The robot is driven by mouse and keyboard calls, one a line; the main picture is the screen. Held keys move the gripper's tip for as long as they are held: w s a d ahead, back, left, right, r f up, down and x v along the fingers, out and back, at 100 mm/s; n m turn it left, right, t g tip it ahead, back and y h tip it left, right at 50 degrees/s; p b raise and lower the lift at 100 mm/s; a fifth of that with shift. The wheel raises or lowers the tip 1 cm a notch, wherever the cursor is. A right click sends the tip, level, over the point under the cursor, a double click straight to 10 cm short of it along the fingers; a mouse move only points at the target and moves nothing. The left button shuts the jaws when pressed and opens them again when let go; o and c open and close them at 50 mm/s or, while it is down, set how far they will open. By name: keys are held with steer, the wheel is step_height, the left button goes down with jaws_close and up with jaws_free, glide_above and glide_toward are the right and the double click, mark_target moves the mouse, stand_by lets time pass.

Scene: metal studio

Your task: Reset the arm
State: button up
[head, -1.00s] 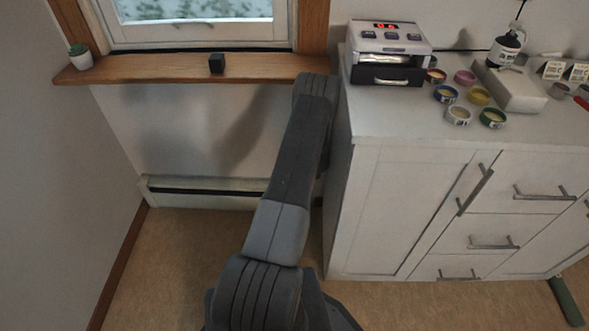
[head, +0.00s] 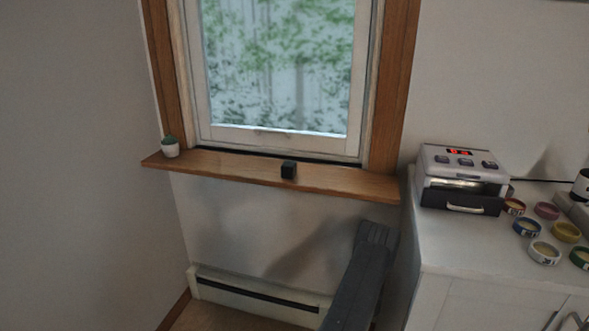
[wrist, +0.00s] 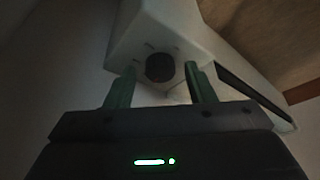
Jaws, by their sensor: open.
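My gripper (wrist: 160,82) shows in the wrist view as two green fingers standing apart, with nothing seen held between them. Beyond the fingers is the white end of a low wall heater, with a dark round knob (wrist: 160,67) between the fingertips in the picture. I cannot tell whether the fingers touch it. In the head view my grey arm (head: 358,285) reaches down at the lower middle, beside the cabinet. The gripper itself is hidden or outside that view.
The baseboard heater (head: 255,295) runs along the wall below the window sill (head: 230,172). A small plant (head: 170,147) and a black cube (head: 289,169) stand on the sill. The white cabinet (head: 470,255) at right bears a device (head: 460,162) and several small round tins.

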steer(key=shift+f, duration=0.1)
stand_by(0.3)
step_height(320, 180, up, 10)
steer(key=p, duration=0.3)
step_height(320, 180, down, 10)
steer(key=b, duration=0.3)
steer(key=shift+f, duration=0.15)
steer(key=shift+a+r, duration=0.1)
steer(key=shift+r, duration=0.2)
steer(key=shift+a+m+h+p, duration=0.1)
steer(key=shift+m+h+p, duration=0.65)
steer(key=shift+m, duration=0.95)
steer(key=shift+f+m+h, duration=0.1)
steer(key=shift+m+h, duration=0.15)
steer(key=shift+m, duration=0.75)
steer(key=m+b, duration=0.1)
steer(key=b, duration=0.2)
steer(key=shift+f+h, duration=0.25)
steer(key=shift+h, duration=0.05)
steer(key=m+h+b, duration=0.1)
steer(key=m+b, duration=0.1)
steer(key=b, duration=0.8)
steer(key=shift+a+m, duration=0.2)
steer(key=shift+m, duration=0.2)
